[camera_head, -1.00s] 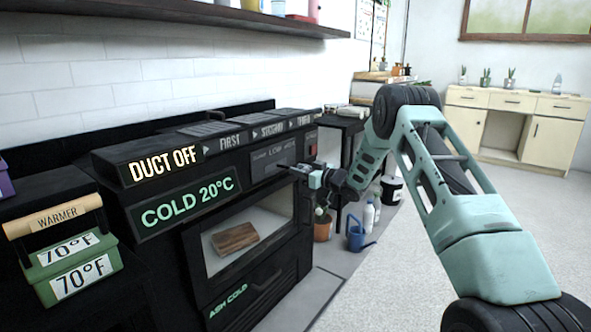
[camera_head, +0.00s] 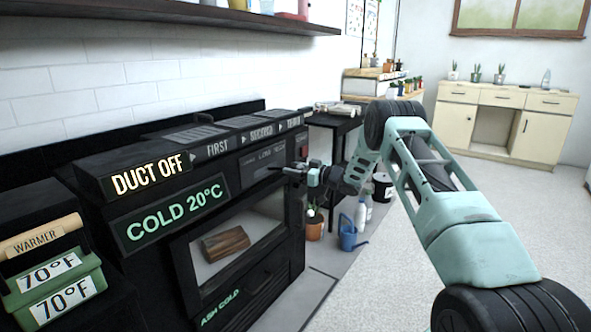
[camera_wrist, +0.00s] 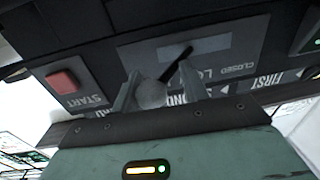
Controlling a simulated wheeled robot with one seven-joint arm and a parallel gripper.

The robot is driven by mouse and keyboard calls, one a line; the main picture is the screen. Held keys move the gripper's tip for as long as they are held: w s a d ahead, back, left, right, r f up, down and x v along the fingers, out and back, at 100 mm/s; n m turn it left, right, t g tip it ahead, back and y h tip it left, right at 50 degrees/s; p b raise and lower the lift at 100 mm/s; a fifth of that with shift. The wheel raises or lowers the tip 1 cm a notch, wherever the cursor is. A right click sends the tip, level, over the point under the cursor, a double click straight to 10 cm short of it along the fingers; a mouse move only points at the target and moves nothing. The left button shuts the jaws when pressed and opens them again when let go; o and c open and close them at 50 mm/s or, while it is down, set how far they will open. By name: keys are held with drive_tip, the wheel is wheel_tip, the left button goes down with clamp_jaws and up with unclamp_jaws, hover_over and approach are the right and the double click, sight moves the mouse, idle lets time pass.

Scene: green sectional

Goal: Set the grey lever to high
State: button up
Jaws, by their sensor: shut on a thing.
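The grey lever shows in the wrist view as a pale grey round knob (camera_wrist: 151,95) between my fingers, and a dark bar (camera_wrist: 176,63) runs from near it across the plate. My gripper (camera_wrist: 158,88) is shut on the knob. In the head view my gripper (camera_head: 291,171) is at the right part of the lever plate (camera_head: 257,165) on the black stove front. The plate carries words for closed, low and high; my fingers and the small size hide the lever's exact setting.
A red start button (camera_wrist: 63,82) is beside the plate. Signs read DUCT OFF (camera_head: 150,176) and COLD 20°C (camera_head: 175,214). A glass-fronted chamber (camera_head: 270,214) below holds a brown block (camera_head: 226,243). A blue watering can (camera_head: 348,233) stands on the floor right of the stove.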

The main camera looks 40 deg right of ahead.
drive_tip(key=shift+w+a+r, duration=0.25)
drive_tip(key=shift+w, duration=0.05)
drive_tip(key=o, duration=1)
drive_tip(key=shift+w+a+f, duration=0.1)
drive_tip(key=shift+s+d, duration=0.2)
drive_tip(key=shift+s, duration=0.1)
drive_tip(key=p+v, duration=0.3)
drive_tip(key=v, duration=1.3)
drive_tip(key=shift+s, duration=0.35)
drive_tip(key=shift+w, duration=0.1)
